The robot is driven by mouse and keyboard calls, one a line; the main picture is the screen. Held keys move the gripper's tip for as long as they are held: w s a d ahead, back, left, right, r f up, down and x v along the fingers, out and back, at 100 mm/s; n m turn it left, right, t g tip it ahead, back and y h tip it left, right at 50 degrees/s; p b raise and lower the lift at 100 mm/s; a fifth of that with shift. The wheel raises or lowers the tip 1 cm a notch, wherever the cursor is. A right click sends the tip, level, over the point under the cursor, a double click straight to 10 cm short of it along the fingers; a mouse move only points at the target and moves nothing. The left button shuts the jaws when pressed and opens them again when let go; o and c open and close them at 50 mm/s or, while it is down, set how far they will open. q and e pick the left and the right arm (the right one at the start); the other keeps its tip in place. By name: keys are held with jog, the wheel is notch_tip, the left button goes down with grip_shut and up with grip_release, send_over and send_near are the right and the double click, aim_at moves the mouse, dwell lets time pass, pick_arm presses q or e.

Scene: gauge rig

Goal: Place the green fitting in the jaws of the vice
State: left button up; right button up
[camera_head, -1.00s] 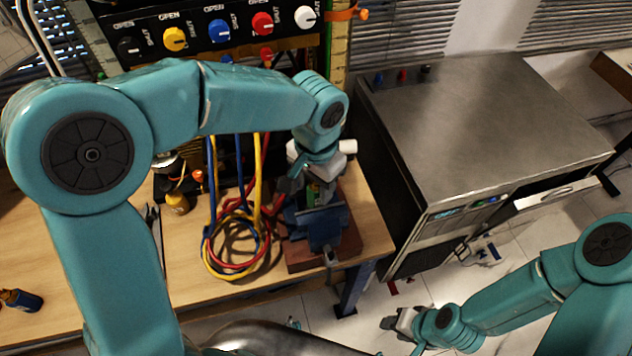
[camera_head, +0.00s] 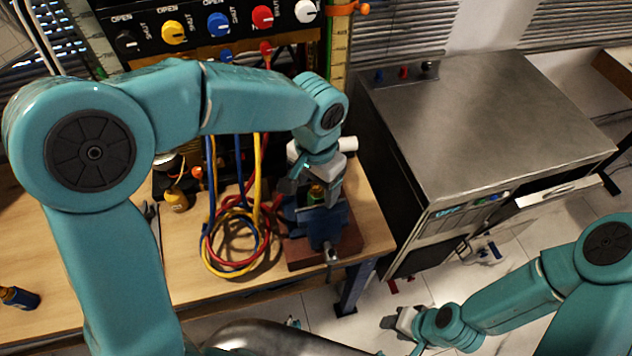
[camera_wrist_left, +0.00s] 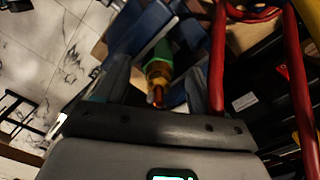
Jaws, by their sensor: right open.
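The green fitting (camera_wrist_left: 161,58), with a brass end, sits in the blue vice (camera_head: 328,228) on the bench; it also shows in the head view (camera_head: 316,191). In the left wrist view the blue jaws (camera_wrist_left: 138,27) lie on either side of its far end; whether they touch it I cannot tell. My left gripper (camera_head: 312,192) is over the vice, its fingers spread around the fitting with a gap on each side in the wrist view (camera_wrist_left: 157,85). My right gripper (camera_head: 388,335) is open and empty, low over the floor, away from the bench.
Looped red, blue and yellow hoses (camera_head: 236,240) lie left of the vice, close to my left gripper. A panel of coloured knobs (camera_head: 218,25) stands behind. A metal cabinet (camera_head: 480,125) stands right of the bench. A small bottle (camera_head: 20,298) lies at the bench's left.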

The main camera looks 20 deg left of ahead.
pick_arm(q)
jog(key=shift+r+p, duration=0.4)
notch_tip(320, 180, up, 11)
jog(key=shift+w+r, duration=0.1)
jog(key=shift+r, duration=0.6)
